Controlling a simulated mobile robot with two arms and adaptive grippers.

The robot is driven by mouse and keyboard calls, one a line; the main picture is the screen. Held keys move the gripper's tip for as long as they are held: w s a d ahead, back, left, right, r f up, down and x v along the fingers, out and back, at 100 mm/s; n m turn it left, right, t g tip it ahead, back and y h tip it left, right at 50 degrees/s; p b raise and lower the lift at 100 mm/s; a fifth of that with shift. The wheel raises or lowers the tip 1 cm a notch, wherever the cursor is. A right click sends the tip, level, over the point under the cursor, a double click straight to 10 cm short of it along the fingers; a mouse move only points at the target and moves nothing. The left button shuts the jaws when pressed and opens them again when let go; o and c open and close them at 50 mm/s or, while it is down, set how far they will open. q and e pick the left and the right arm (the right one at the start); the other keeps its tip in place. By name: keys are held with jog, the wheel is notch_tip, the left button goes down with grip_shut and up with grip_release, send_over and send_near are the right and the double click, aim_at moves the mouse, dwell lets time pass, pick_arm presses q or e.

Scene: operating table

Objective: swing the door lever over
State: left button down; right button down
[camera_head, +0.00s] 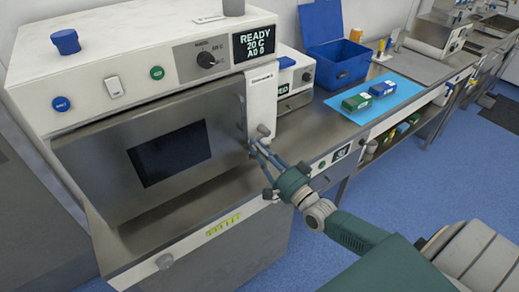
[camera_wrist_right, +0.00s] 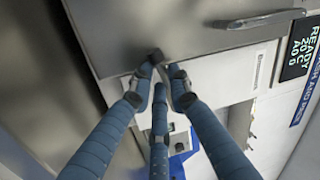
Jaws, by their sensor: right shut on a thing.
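The steel-fronted cabinet has a door (camera_head: 95,170) with a dark window, and it looks closed. The door lever is a small dark piece at the door's right edge. In the head view the fingers mostly hide it, but its dark end (camera_wrist_right: 156,56) shows between the fingertips in the wrist view. My right gripper (camera_head: 258,146) reaches in from the lower right, at the right edge of the door. In the wrist view its blue-grey fingers (camera_wrist_right: 161,78) are closed in around the lever. My left gripper is not in view.
A grey handle bar (camera_wrist_right: 262,19) stands out from the door near the fingers. The display (camera_head: 254,43) reads READY, 20 C. To the right, a blue bin (camera_head: 342,70) and a light-blue mat (camera_head: 400,103) with green and blue boxes lie on the steel bench.

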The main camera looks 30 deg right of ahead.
jog(key=shift+r+m+h, duration=0.1)
jog(key=shift+m+h, duration=0.2)
jog(key=shift+m, duration=0.7)
jog(key=shift+r, duration=0.1)
jog(key=c, duration=1.7)
grip_release()
jog(key=shift+o, duration=0.2)
jog(key=v, duration=1.2)
